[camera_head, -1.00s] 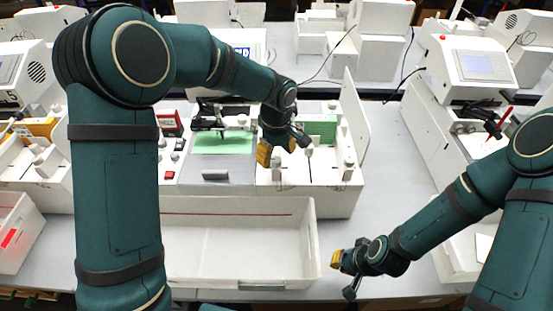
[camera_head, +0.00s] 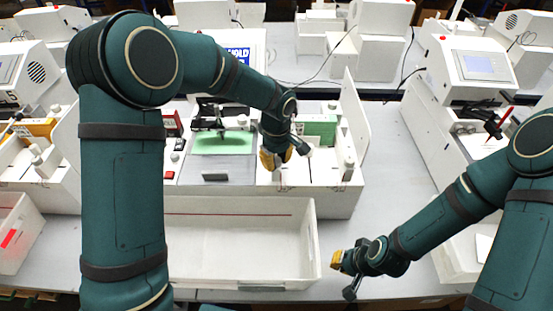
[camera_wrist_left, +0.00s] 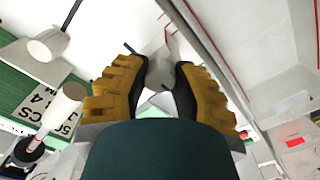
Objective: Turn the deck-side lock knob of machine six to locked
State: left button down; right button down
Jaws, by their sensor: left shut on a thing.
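The central white machine (camera_head: 318,198) has green plates on its deck, and I cannot read a machine number on it. My left gripper (camera_head: 275,160) is low over the deck, right of the larger green plate (camera_head: 222,143). In the left wrist view its two yellow ribbed fingers (camera_wrist_left: 158,88) are closed on a small light grey knob (camera_wrist_left: 160,72). The fingers hide much of the knob, and I cannot tell its lock position. In the head view the gripper hides it. My right gripper (camera_head: 338,260) is beside the open white tray, apart from the machine; its opening is unclear.
The open white tray (camera_head: 310,245) stands in front of the machine. A white upright panel (camera_head: 354,120) rises at the deck's right. White posts (camera_head: 347,168) stand near it. Another machine with a screen (camera_head: 482,66) is at the right. The grey bench between the machines (camera_head: 395,180) is clear.

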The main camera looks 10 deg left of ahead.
pick_arm(q)
jog(key=shift+m, duration=0.3)
jog(key=m, duration=0.3)
jog(key=shift+m+b, duration=0.3)
jog(key=shift+b, duration=0.05)
jog(key=m, duration=0.4)
jog(key=shift+m, duration=0.3)
jog(key=m, duration=0.4)
jog(key=shift+s+m, duration=0.1)
jog(key=shift+m, duration=2.4)
jog(key=c, duration=0.7)
grip_release()
